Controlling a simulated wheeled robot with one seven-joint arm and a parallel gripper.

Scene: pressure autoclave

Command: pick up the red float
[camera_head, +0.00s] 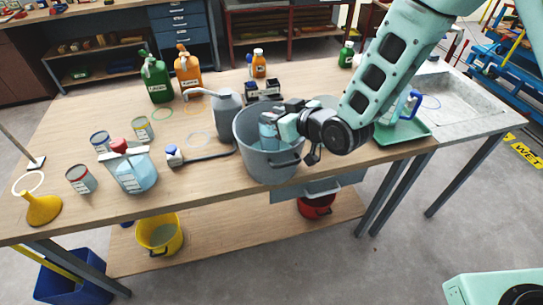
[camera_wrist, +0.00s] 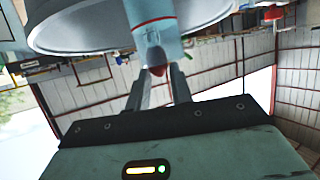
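A red rounded piece (camera_head: 119,146) sits at the top of a jar of pale blue liquid (camera_head: 135,172) on the left of the bench; I cannot tell whether it is the float. My gripper (camera_head: 274,122) is at the grey bucket (camera_head: 245,149), at its mouth. The container also shows inside the bucket's rim in the head view (camera_head: 268,133). The fingers hide part of the grip, and the bucket floor is hidden.
A grey can (camera_head: 227,114) stands close left of the bucket. Green (camera_head: 155,80) and orange (camera_head: 187,72) containers stand at the back. A yellow funnel (camera_head: 41,209) is at the left edge. A green tray (camera_head: 402,134) lies to the right, beside the sink.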

